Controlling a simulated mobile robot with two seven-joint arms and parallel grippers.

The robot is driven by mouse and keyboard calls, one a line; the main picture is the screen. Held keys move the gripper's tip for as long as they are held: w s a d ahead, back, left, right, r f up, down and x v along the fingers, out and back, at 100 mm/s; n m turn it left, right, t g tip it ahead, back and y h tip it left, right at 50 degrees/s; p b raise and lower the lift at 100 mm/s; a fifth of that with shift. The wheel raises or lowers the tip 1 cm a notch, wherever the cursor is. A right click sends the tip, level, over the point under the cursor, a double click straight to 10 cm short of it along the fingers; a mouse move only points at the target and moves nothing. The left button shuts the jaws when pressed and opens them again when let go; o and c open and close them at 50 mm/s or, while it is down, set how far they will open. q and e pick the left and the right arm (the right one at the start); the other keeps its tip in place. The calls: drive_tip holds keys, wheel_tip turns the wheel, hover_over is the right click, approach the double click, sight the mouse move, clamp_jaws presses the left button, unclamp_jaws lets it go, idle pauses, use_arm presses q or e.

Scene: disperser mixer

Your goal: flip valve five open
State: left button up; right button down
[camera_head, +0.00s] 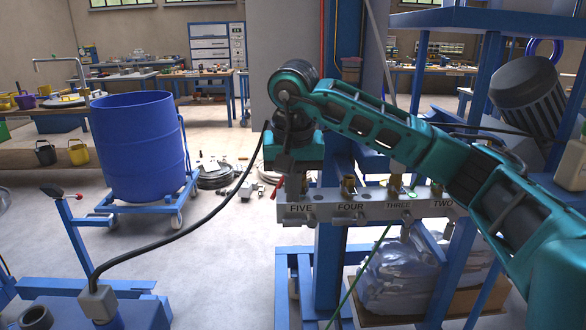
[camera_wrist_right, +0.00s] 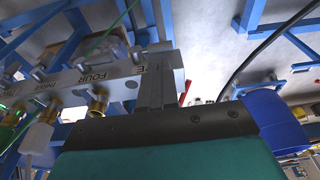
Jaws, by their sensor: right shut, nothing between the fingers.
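A grey valve manifold (camera_head: 375,210) is fixed to a blue post and carries the labels FIVE, FOUR, THREE and TWO. FIVE (camera_head: 301,208) is at its left end. My right gripper (camera_head: 297,190) points down at that end, just above the FIVE label, with its fingers together and empty. In the right wrist view the shut fingers (camera_wrist_right: 156,85) cover part of the FIVE label on the manifold (camera_wrist_right: 115,80). The fitting of valve five is largely hidden behind the gripper, so its position and any contact cannot be told. My left gripper is out of view.
Brass fittings (camera_head: 347,187) stand above FOUR and THREE, close to the right of my gripper. A black cable (camera_head: 190,238) arcs at left. A blue drum (camera_head: 140,147) stands on a wheeled frame. Clear floor (camera_head: 215,245) lies left of the manifold.

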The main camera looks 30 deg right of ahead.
sight(292, 219)
drive_tip(key=f, duration=0.3)
drive_tip(key=w+f, duration=0.1)
drive_tip(key=f, duration=0.1)
drive_tip(key=shift+d, duration=0.25)
